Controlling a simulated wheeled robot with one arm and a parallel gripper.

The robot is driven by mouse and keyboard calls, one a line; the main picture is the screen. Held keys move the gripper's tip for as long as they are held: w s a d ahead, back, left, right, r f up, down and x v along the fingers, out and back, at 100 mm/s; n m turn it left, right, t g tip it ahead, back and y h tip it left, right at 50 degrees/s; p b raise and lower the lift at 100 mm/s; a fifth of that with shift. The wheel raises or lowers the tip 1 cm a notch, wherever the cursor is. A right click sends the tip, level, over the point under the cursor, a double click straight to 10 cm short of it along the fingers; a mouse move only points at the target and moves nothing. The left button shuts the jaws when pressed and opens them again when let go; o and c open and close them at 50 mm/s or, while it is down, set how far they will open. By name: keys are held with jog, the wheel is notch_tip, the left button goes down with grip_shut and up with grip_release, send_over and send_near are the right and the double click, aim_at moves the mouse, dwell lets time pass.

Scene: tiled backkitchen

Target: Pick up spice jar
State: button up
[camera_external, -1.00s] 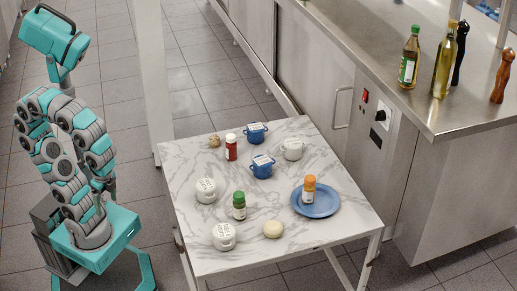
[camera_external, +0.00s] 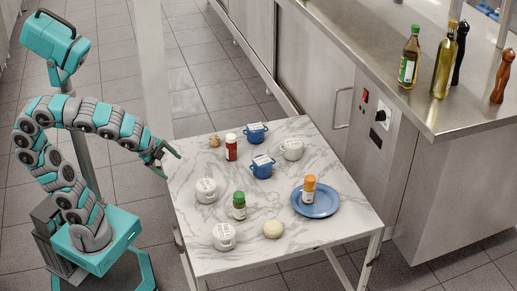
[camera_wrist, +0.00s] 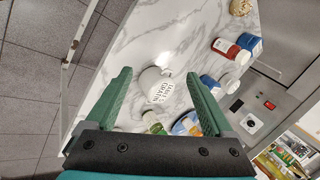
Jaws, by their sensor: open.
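Three spice jars stand upright on the marble-topped table (camera_external: 185,225). One is red with a white cap (camera_external: 231,148), at the table's far left. One has a green cap (camera_external: 239,206), near the front middle. One has an orange cap (camera_external: 309,190) and stands on a blue plate (camera_external: 325,207). My gripper (camera_external: 170,155) is open and empty at the table's left edge, apart from all the jars. In the wrist view its fingers (camera_wrist: 157,76) frame a white lidded pot (camera_wrist: 150,84). The red jar (camera_wrist: 226,48) and green-capped jar (camera_wrist: 152,122) also show there, the latter partly hidden.
White pots (camera_external: 206,191) (camera_external: 224,237) flank the green-capped jar. A pale round item (camera_external: 272,229) and a small brown item (camera_external: 214,140) lie on the table. A steel counter (camera_external: 400,120) adjoins.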

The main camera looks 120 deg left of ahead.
jog(key=w+a+r+m+t+y+b, duration=0.1)
jog(key=w+a+r+m+t+y, duration=0.2)
jog(key=a+m, duration=0.65)
jog(key=a+r+m+t+y+b, duration=0.2)
jog(key=a+r+m+y, duration=0.25)
jog(key=a, duration=0.95)
jog(key=m+t+h+b, duration=0.1)
jog(key=m+t+h, duration=0.35)
jog(key=m, duration=0.85)
send_near(233, 148)
jog(key=a+g+h, duration=0.1)
jog(key=a, duration=0.2)
jog(key=shift+w+a+f, duration=0.1)
jog(key=shift+w+a, duration=0.1)
jog(key=shift+w+f, duration=0.1)
jog(key=shift+f, duration=0.45)
jog(key=shift+w+a+f, duration=0.1)
jog(key=shift+w+a, duration=0.05)
jog(key=shift+w, duration=0.05)
jog(key=shift+b+x, duration=0.45)
jog(key=shift+x, duration=3.15)
jog(key=shift+w, duration=0.1)
